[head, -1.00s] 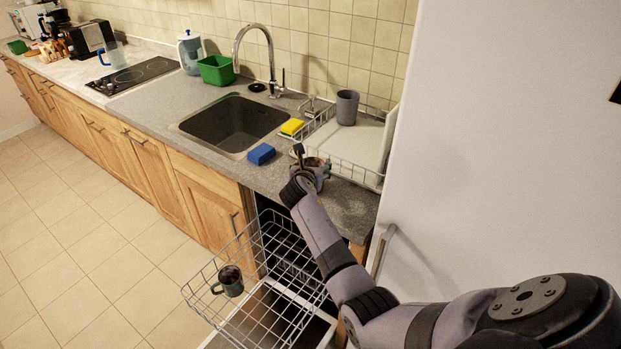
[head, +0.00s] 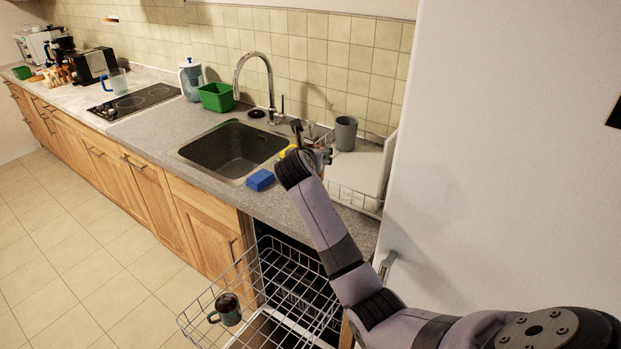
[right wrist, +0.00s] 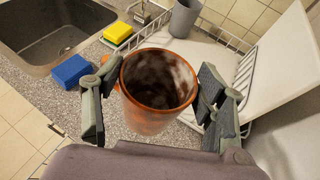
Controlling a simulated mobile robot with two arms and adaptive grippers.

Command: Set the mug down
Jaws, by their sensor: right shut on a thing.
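An orange-brown mug (right wrist: 148,122), dark inside, is between the fingers of my right gripper (right wrist: 158,95) in the right wrist view. The gripper is shut on it, with the mug's mouth towards the camera. In the head view my right gripper (head: 311,146) is over the counter between the sink and the dish rack, and its own wrist mostly hides the mug. The wire dish rack (head: 355,200) with its white board is just beyond and to the right of the mug. My left gripper is in neither view.
A grey cup (head: 346,134) stands in the dish rack. A blue sponge (head: 260,180) and a yellow sponge (right wrist: 117,33) lie by the sink (head: 232,150). Below, the pulled-out dishwasher rack (head: 262,285) holds a dark mug (head: 229,310). The fridge (head: 490,150) bounds the right.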

